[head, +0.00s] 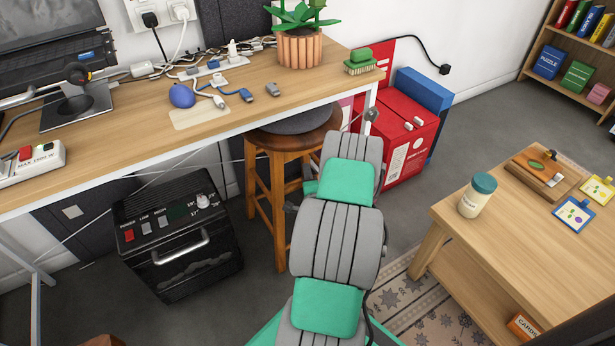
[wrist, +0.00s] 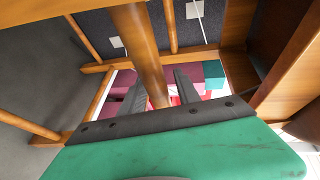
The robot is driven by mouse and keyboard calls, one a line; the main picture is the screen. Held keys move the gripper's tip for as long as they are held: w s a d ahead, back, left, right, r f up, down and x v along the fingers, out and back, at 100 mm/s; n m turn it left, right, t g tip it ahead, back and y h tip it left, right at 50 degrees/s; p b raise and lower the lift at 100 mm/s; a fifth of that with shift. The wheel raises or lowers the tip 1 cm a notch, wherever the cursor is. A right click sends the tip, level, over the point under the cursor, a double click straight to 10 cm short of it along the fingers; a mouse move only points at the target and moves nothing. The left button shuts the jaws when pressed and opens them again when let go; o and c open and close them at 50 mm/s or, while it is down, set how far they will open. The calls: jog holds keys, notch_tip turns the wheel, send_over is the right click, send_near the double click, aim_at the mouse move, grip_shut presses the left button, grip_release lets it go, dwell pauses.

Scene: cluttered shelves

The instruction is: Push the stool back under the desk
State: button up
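The wooden stool (head: 285,145) with a dark grey round cushion (head: 308,122) stands upright at the desk's front edge. Its back part is under the desk (head: 130,120) and its front part sticks out. My arm hides its right side in the head view. My gripper is hidden behind the arm there. In the wrist view, my gripper (wrist: 161,90) has its two dark fingers spread, with a round wooden post (wrist: 148,55), apparently a stool leg, between them. A gap shows on the right of the post; contact on the left cannot be told.
A black heater-like box (head: 180,240) stands left of the stool. Red boxes (head: 395,145) and a blue box (head: 425,90) stand to the right behind my arm. A low table (head: 470,225) is at the right. A potted plant (head: 299,48) and cables lie on the desk.

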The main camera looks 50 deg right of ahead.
jog(key=v, duration=0.8)
jog(key=shift+w+a, duration=0.1)
dwell(0.3)
